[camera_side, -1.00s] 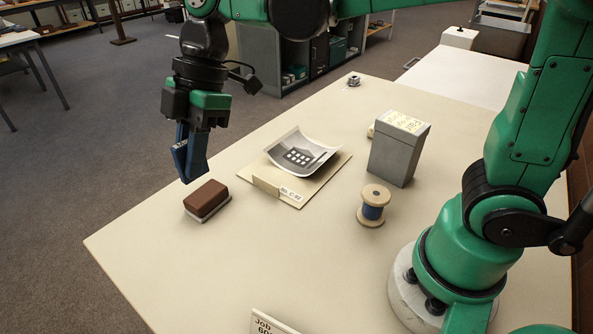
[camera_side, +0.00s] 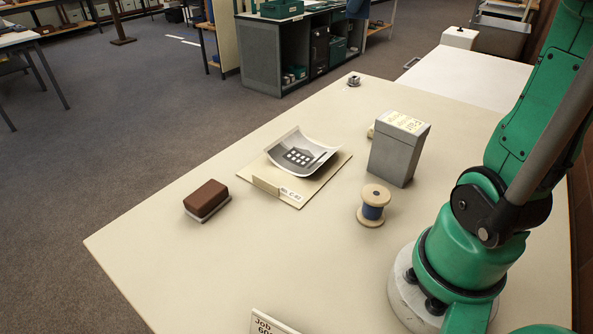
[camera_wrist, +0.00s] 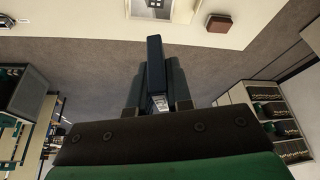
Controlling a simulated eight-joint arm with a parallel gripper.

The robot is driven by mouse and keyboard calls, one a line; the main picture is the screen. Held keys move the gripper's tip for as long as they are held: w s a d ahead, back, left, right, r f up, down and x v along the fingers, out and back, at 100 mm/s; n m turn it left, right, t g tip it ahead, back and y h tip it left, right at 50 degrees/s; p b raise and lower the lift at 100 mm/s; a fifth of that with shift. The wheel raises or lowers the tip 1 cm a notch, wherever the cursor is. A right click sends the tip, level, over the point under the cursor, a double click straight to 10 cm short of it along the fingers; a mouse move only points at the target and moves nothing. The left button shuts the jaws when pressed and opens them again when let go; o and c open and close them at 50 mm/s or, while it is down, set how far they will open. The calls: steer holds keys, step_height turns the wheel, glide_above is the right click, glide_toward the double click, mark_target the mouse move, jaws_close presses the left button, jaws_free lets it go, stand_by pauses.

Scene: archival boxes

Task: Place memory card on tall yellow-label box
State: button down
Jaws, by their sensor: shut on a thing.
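In the wrist view, my gripper (camera_wrist: 155,68) is shut on a slim dark blue piece with a small white label, which I take to be the memory card (camera_wrist: 154,50). It is held between the two fingers. The tabletop shows beyond the fingertips, with bare floor behind them. The tall yellow-label box (camera_side: 393,160) is a grey upright box at the right of the table in the side view, with a pale yellow label on its top. The top looks bare. I cannot make out my gripper in the side view.
A curled photograph (camera_side: 302,152) lies on a cream folder (camera_side: 287,195) left of the box. A wooden spool with blue thread (camera_side: 372,206) stands close in front of the box. A brown-topped block (camera_side: 207,198) sits farther left. The table's front is mostly clear.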

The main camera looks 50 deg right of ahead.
steer(key=s+d+r+m+h, duration=0.1)
steer(key=s+d+r+m, duration=0.15)
steer(key=s+d, duration=0.3)
steer(key=m, duration=0.1)
glide_toward(389, 116)
steer(key=x, duration=0.3)
steer(key=w+x, duration=0.1)
steer(key=x, duration=0.2)
steer(key=shift+w+a, duration=0.1)
steer(key=shift+w, duration=0.1)
steer(key=c, duration=0.8)
jaws_free()
steer(key=shift+f, duration=0.15)
